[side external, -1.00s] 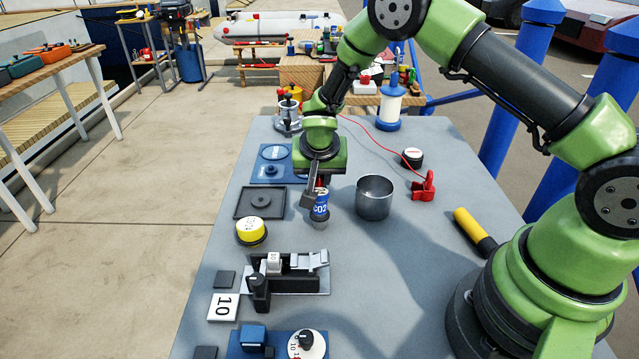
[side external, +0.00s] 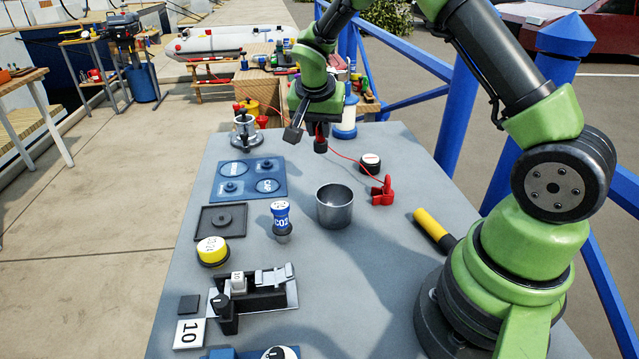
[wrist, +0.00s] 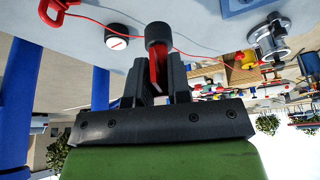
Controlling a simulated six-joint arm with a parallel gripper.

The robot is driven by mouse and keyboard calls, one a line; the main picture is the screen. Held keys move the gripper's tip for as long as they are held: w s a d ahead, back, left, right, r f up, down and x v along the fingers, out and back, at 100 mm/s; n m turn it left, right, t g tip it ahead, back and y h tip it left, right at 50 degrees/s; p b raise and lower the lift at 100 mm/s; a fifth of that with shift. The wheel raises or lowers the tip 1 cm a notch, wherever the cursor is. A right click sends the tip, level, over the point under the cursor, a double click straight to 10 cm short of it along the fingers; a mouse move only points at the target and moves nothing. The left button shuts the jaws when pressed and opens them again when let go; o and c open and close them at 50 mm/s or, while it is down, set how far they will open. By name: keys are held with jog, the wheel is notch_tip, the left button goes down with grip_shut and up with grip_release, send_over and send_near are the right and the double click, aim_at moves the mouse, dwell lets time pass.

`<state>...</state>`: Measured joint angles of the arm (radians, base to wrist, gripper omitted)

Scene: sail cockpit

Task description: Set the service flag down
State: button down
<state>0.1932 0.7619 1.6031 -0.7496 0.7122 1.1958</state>
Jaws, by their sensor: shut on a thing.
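My gripper (side external: 312,124) is shut on a narrow red piece with a black round end (side external: 320,145), which I take to be the service flag. It hangs with the black end down near the far end of the grey table (side external: 385,260). Its height above the top is hard to judge. In the wrist view my gripper's jaws (wrist: 157,85) pinch the red part (wrist: 155,72), and the black end (wrist: 158,36) points away from me. The jaws hide part of it.
A red cord runs behind the held piece to a red clip (side external: 382,191). A CO2 cylinder (side external: 282,222) stands further forward.

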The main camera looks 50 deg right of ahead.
aim_at(325, 143)
jog(key=shift+m, duration=0.3)
jog(key=f, duration=0.3)
jog(key=d+f, duration=0.1)
jog(key=f, duration=0.1)
jog(key=shift+s+d+f, duration=0.1)
jog(key=shift+s+f, duration=0.05)
jog(key=shift+s, duration=0.15)
jog(key=shift+f, duration=2.35)
jog(key=shift+f, duration=0.1)
jog(key=c, duration=1.1)
grip_release()
